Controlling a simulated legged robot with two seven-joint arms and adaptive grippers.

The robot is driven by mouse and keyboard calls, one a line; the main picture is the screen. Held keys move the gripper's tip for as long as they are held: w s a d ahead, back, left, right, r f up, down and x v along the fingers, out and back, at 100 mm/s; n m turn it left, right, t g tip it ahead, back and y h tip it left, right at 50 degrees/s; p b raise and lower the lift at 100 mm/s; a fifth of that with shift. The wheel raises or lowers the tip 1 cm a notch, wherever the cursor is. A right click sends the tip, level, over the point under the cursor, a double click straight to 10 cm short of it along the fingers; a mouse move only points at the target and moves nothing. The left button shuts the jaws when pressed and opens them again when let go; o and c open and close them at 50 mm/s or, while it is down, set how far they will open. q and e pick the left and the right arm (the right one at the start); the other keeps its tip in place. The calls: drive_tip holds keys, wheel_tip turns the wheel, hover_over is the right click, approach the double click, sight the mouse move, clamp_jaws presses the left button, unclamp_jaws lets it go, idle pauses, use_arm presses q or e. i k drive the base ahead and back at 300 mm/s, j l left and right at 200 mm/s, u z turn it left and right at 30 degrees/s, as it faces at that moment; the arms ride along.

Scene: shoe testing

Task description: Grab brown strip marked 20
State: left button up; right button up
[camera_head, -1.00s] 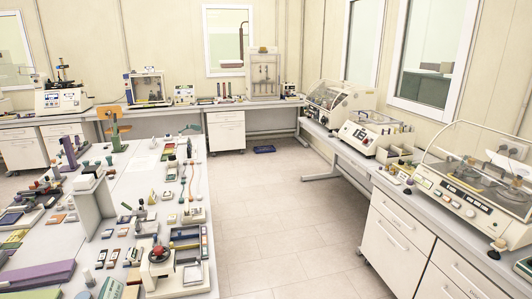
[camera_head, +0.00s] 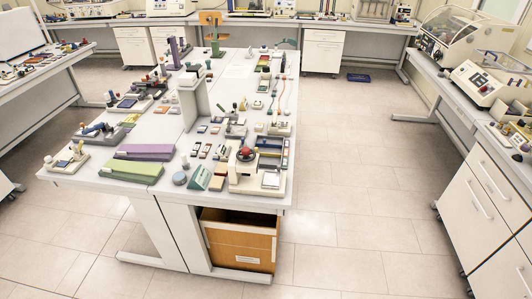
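The white worktable (camera_head: 110,188) stands left of centre in the head view. Several small strips and blocks lie on it, among them brownish strips near the middle front (camera_head: 221,152) and orange-brown pieces farther back (camera_head: 162,109). They are too small for any marking to be read, so I cannot tell which one bears 20. Neither of my grippers is in view.
A white device with a red knob (camera_head: 246,168) stands at the table's front right. Purple blocks (camera_head: 145,152) lie at front left. A wooden drawer unit (camera_head: 240,240) sits under the table. Clear floor (camera_head: 350,200) lies to the right, before the white cabinets (camera_head: 486,195).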

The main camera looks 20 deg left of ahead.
sight(203, 155)
drive_tip(key=j+u, duration=0.7)
drive_tip(key=i+j+u, duration=0.1)
drive_tip(key=u, duration=0.25)
drive_tip(key=z, duration=0.15)
drive_tip(key=k+j+z, duration=0.1)
drive_tip(key=j+z, duration=0.25)
drive_tip(key=j, duration=0.7)
drive_tip(key=i+z, duration=0.1)
